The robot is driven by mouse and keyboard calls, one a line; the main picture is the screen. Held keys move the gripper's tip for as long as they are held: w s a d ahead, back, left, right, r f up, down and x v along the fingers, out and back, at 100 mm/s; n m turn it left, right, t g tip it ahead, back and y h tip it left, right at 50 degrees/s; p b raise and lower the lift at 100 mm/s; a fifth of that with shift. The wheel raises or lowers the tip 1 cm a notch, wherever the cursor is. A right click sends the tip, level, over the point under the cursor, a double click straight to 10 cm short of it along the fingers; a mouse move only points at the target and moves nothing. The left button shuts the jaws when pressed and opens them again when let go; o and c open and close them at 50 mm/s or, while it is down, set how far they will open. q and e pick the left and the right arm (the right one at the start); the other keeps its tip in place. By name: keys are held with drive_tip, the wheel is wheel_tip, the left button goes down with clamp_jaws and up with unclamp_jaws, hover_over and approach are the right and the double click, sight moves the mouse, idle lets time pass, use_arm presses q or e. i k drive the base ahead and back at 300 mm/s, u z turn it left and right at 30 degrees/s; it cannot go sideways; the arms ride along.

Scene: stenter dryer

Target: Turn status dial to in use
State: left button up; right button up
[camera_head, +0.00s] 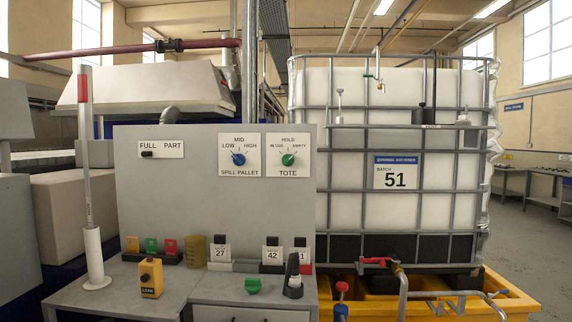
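The tote status dial is a green knob (288,160) on a white plate (281,141) on the upright grey panel. The plate reads HOLD at the top, IN USE at the left, EMPTY at the right and TOTE below. The knob is too small for me to tell surely which label it points to. Neither of my grippers is in view, and nothing covers the dial.
A blue SPILL PALLET dial (238,159) sits just left of the green one. Below, a grey bench (225,288) holds batch cards, a yellow box (151,278) and a green handle (252,285). A caged white tote (345,210) stands right; a red-topped pole (86,170) stands left.

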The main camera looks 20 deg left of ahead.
sight(288, 160)
drive_tip(key=z, duration=1.3)
drive_tip(key=i, duration=0.85)
drive_tip(key=u, duration=0.25)
